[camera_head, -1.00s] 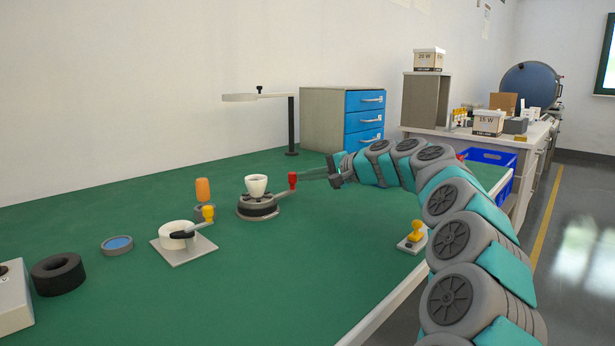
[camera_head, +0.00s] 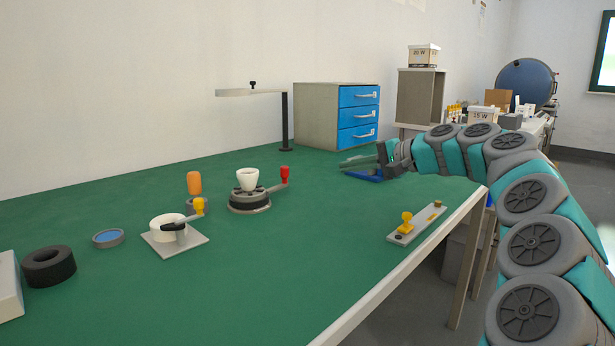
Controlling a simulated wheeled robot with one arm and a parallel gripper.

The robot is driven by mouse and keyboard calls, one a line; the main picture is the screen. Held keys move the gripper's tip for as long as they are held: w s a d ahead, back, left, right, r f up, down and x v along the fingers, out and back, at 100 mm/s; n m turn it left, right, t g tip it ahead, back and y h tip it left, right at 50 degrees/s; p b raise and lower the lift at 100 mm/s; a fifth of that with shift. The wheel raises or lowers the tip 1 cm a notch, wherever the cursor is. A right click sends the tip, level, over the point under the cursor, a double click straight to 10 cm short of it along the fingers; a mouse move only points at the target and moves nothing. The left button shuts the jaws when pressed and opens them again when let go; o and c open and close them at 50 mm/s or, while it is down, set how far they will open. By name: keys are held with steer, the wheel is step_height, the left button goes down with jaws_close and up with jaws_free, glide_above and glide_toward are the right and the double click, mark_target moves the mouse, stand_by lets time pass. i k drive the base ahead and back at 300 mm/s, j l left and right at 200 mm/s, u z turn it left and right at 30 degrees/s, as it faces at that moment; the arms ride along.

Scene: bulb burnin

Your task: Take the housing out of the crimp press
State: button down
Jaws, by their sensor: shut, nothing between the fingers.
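A white cup-shaped housing (camera_head: 248,179) sits upright on a round dark-and-grey press (camera_head: 249,205) on the green bench. The press has a lever with a red knob (camera_head: 285,173) that points to the right. My gripper (camera_head: 347,167) is to the right of the press, clear of the knob and the housing. It is shut and holds nothing. The lower part of the housing is hidden inside the press.
Left of the press are a white ring fixture (camera_head: 166,228) with a yellow-knobbed lever, an orange-topped tool (camera_head: 194,184), a blue-faced disc (camera_head: 108,238) and a black ring (camera_head: 48,267). A yellow-handled plate (camera_head: 417,222) lies near the bench's right edge. A lamp (camera_head: 285,120) stands behind.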

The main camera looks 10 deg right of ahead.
mark_target(247, 178)
steer(key=k+l, duration=0.35)
steer(key=l, duration=0.15)
steer(key=k+l, duration=0.35)
steer(key=l, duration=0.2)
